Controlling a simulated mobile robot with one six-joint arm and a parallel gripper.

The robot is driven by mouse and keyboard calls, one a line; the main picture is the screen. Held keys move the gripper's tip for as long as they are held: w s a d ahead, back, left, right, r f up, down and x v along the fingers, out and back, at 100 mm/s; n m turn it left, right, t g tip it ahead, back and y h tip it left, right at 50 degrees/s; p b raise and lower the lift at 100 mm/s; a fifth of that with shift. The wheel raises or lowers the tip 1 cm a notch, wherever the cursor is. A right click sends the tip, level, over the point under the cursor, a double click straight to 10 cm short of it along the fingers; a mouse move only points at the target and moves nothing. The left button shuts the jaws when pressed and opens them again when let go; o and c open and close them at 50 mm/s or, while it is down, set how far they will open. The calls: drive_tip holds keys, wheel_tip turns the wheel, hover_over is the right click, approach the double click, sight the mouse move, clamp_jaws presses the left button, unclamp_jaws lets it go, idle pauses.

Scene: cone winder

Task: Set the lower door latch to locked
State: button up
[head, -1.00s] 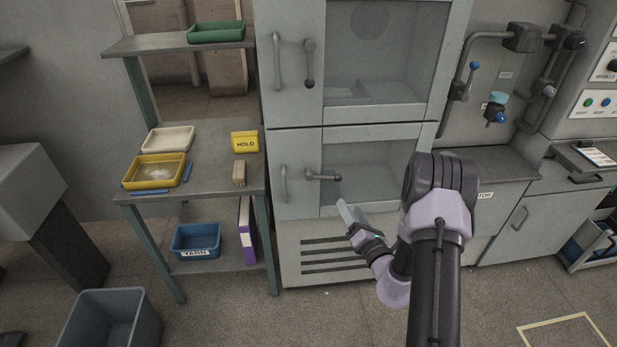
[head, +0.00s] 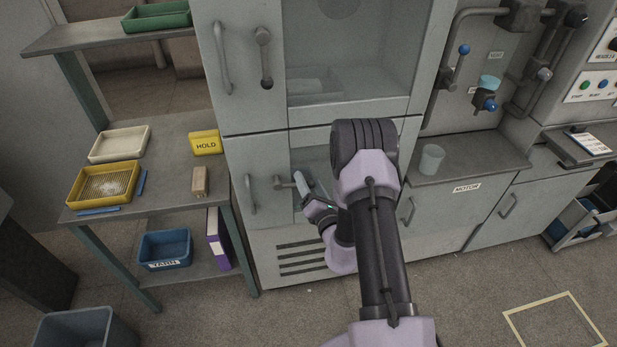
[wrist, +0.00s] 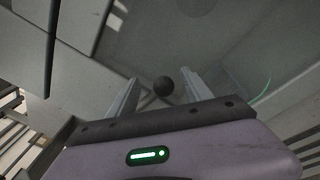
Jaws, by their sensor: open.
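The lower door latch (head: 281,182) is a lever on the left frame of the lower cabinet door (head: 238,170). It lies about horizontal, pointing right. My gripper (head: 301,178) is at the latch's right end, in front of the lower door, and partly covers it. In the wrist view the latch's dark round knob (wrist: 163,86) shows between the two open fingers of my gripper (wrist: 160,78). I cannot tell whether either finger touches it. The gripper holds nothing. My arm hides much of the lower door's window.
The upper door's latch (head: 264,57) hangs straight down beside the upper handle (head: 221,58). The lower handle (head: 250,194) stands left of the lower latch. A shelf table (head: 165,180) stands to the left. A counter with a clear cup (head: 431,159) is to the right.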

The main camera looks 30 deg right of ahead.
drive_tip(key=shift+s, duration=0.1)
drive_tip(key=shift+a, duration=0.1)
drive_tip(key=shift+c, duration=1.3)
clamp_jaws()
drive_tip(key=shift+f, duration=0.1)
